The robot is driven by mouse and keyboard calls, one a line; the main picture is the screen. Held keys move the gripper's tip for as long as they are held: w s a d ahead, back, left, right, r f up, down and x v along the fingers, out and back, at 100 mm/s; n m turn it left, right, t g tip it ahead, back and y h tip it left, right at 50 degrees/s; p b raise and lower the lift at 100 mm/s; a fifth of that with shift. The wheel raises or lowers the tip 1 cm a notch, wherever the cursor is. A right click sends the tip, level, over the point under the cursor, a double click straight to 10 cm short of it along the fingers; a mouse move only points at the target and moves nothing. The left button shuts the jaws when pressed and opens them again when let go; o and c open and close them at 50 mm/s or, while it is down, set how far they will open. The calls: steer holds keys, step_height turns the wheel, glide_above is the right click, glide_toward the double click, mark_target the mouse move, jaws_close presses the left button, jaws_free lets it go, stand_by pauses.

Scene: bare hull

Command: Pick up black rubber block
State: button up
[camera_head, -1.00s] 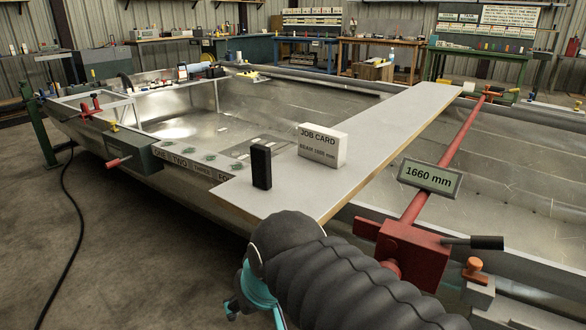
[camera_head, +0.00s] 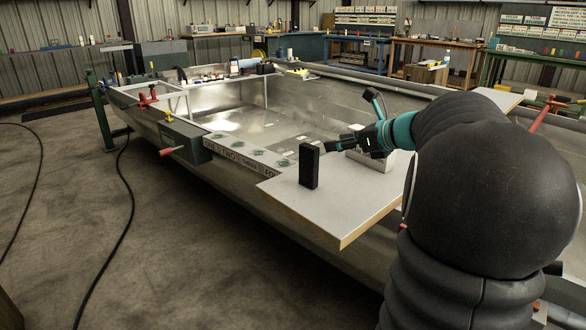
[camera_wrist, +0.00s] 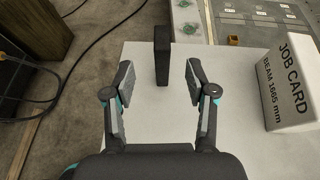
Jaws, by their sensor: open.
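The black rubber block (camera_head: 309,166) stands upright on the near left end of the pale plank (camera_head: 350,215). In the head view my gripper (camera_head: 335,145) is close to the right side of the block, partly in front of the white job card block. I cannot tell from the head view how large the gap is.
The white job card block (camera_wrist: 290,82) stands on the plank to the right of my gripper. The hull (camera_head: 240,120) lies behind and left, with a grey box and red handle (camera_head: 180,140) on its edge. The plank's edge (camera_head: 300,222) is close to the block.

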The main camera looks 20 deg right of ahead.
mark_target(303, 147)
steer(key=x, duration=1.3)
steer(key=shift+w+f, duration=0.2)
steer(key=shift+w, duration=0.15)
steer(key=shift+c, duration=0.2)
jaws_close()
